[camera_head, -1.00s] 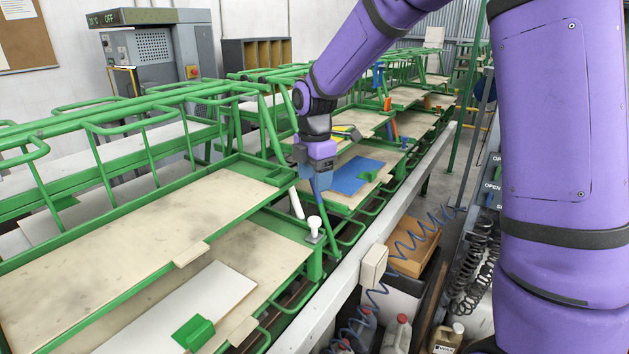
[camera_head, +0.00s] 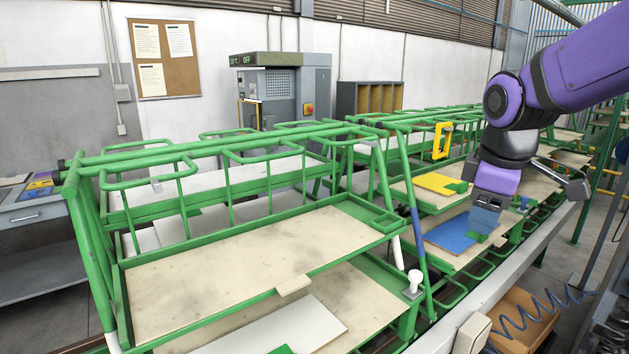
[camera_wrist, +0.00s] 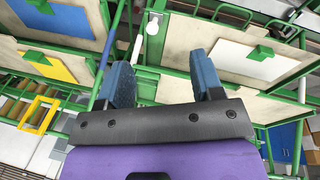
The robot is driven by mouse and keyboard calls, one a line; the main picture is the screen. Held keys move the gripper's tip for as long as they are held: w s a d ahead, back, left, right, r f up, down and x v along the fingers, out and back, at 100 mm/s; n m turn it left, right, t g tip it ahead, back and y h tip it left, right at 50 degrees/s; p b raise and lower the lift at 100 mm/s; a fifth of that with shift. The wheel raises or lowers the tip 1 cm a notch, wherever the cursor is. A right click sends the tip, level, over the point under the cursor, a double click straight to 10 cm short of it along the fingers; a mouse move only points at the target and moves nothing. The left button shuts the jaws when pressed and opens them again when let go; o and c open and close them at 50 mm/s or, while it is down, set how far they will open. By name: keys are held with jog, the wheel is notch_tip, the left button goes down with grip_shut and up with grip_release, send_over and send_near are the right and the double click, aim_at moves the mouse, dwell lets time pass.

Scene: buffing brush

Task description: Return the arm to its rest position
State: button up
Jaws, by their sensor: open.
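My arm is purple and reaches in from the right in the head view. My gripper (camera_head: 483,224) hangs in front of the green rack (camera_head: 330,266), near a blue board with a green block. In the wrist view my gripper (camera_wrist: 166,84) has its two blue fingers spread well apart, with nothing between them. Behind the fingers are the rack's bars and boards. No brush can be made out in my gripper.
A yellow frame (camera_head: 442,141) stands on the rack left of my arm. A white knobbed piece (camera_head: 413,283) sits at the rack's corner. A grey machine (camera_head: 280,90) and a corkboard (camera_head: 164,58) are at the back. A pale rail runs along the front right.

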jog(key=s+d+r+m+t, duration=0.2)
jog(key=s+m, duration=0.8)
jog(key=s, duration=0.6)
jog(key=shift+s+d+r+m+t, duration=0.15)
jog(key=shift+d+m+t, duration=0.15)
jog(key=shift+d+m, duration=0.15)
